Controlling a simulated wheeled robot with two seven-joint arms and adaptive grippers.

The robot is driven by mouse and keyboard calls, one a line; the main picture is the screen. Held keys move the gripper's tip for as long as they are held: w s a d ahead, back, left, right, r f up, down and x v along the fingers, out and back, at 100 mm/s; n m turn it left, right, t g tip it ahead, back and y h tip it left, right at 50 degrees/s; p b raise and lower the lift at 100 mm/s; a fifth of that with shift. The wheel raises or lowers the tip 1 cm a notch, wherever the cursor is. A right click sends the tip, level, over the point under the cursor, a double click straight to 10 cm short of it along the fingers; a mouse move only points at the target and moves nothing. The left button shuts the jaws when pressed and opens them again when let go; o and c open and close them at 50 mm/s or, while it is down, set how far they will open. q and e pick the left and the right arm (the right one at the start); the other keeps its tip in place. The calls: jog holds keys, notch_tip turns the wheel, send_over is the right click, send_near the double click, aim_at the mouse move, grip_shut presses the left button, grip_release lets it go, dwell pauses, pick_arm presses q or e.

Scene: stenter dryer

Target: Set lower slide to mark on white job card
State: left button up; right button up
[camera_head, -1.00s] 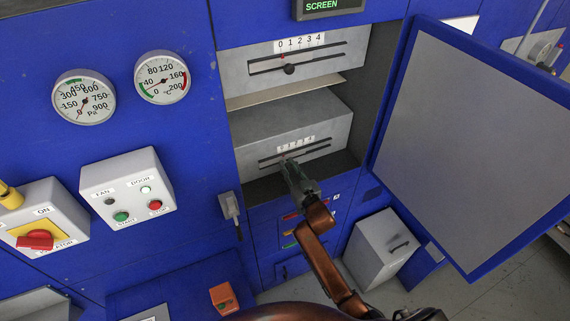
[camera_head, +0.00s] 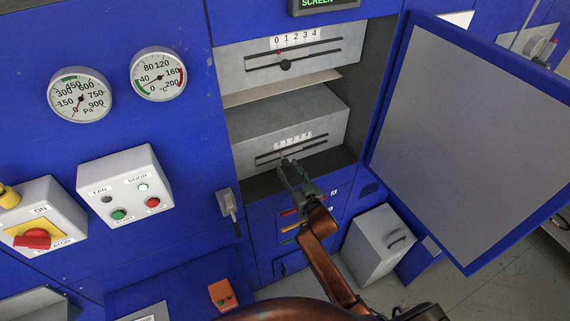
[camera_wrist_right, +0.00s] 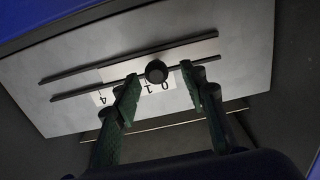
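The lower slide is a slotted grey panel (camera_head: 325,125) with a white 0–4 number strip (camera_head: 294,138), inside the open cabinet. Its round black knob (camera_wrist_right: 157,71) shows in the right wrist view, near the 0 and 1 end of the upside-down strip. In the head view the knob is hidden by my right gripper (camera_head: 284,163), which is at the slot's left part. In the wrist view the right gripper (camera_wrist_right: 160,83) is open, one finger on each side of the knob with gaps showing. I cannot make out a white job card with a mark. My left gripper is out of view.
An upper slide (camera_head: 285,65) with its own black knob and strip sits above. The open blue door (camera_head: 460,140) stands to the right. Gauges (camera_head: 80,95) and a fan/door button box (camera_head: 125,187) are on the left. A grey box (camera_head: 376,245) stands on the floor.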

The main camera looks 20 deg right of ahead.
jog(key=s, duration=0.8)
jog(key=shift+s+d, duration=0.2)
jog(key=shift+s, duration=0.05)
